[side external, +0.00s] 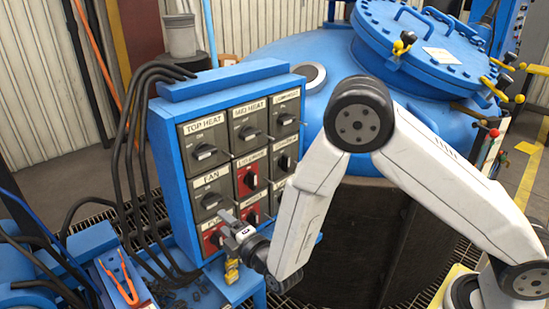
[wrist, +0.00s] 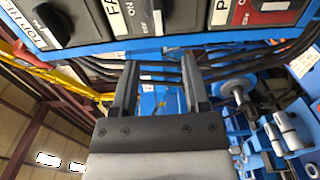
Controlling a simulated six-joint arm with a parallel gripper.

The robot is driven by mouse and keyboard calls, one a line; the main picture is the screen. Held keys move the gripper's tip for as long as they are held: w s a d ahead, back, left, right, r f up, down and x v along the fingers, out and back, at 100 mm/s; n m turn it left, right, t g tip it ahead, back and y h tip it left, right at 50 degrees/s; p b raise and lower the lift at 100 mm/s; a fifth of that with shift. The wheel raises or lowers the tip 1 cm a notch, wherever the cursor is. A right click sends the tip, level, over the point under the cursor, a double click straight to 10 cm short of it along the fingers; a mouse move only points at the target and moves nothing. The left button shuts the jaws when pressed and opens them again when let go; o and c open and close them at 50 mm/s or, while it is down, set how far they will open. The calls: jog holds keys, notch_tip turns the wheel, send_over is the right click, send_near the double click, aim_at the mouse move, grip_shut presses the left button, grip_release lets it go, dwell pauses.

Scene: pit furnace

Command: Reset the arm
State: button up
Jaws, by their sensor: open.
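My gripper (side external: 233,224) is in front of the lower left part of the blue control panel (side external: 163,180), close to a red switch plate in the bottom row. In the wrist view my gripper (wrist: 163,80) shows two dark fingers spread apart with nothing between them. The panel's switches show along the top of that view, including a red switch plate (wrist: 243,12). My arm bends up from the lower right and partly hides the panel's right column. The gap between the fingertips and the panel is hard to judge.
Black cables (side external: 133,150) hang along the panel's left side. A blue furnace vessel (side external: 290,55) with a bolted lid (side external: 420,35) stands behind my arm. Orange-handled tongs (side external: 122,280) lie on a blue bench at lower left. A yellow padlock-like item (side external: 232,270) sits below the gripper.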

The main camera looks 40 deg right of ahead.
jog(key=s+d+r+m+g, duration=0.2)
jog(key=s+d+m+g, duration=1.3)
jog(key=s, duration=0.5)
jog(key=d+m, duration=0.2)
jog(key=m, duration=0.1)
jog(key=shift+d+r, duration=0.2)
jog(key=shift+r, duration=0.15)
jog(key=shift+w, duration=0.15)
dwell(1.0)
